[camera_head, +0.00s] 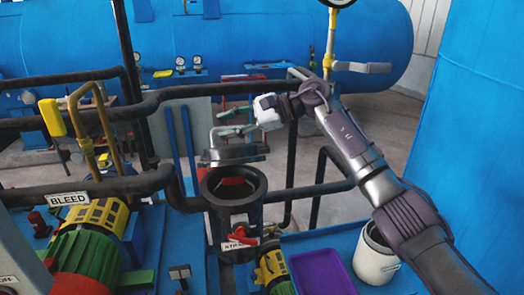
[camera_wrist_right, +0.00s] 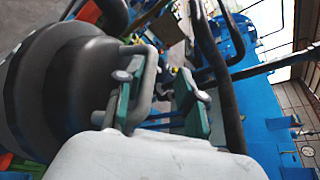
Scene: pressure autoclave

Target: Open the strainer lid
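The strainer (camera_head: 233,207) is a black upright cylinder with a thick round rim, at the middle of the head view. Dark red shows inside its ring. A grey flat part that looks like its lid (camera_head: 236,155) is just behind and above the rim, with a bent grey handle (camera_head: 214,137) rising from it. My right gripper (camera_head: 234,121) is above this part, its green-padded fingers apart. In the right wrist view, a grey bar handle (camera_wrist_right: 151,75) is close by one finger of the gripper (camera_wrist_right: 160,103); I cannot tell whether they touch. My left gripper is not in view.
Black pipes (camera_head: 85,190) cross behind and left of the strainer. A green and yellow motor (camera_head: 92,235) stands at left under a BLEED label. A purple tray (camera_head: 320,272) and white bucket (camera_head: 375,258) are at right. Large blue tanks fill the back and right.

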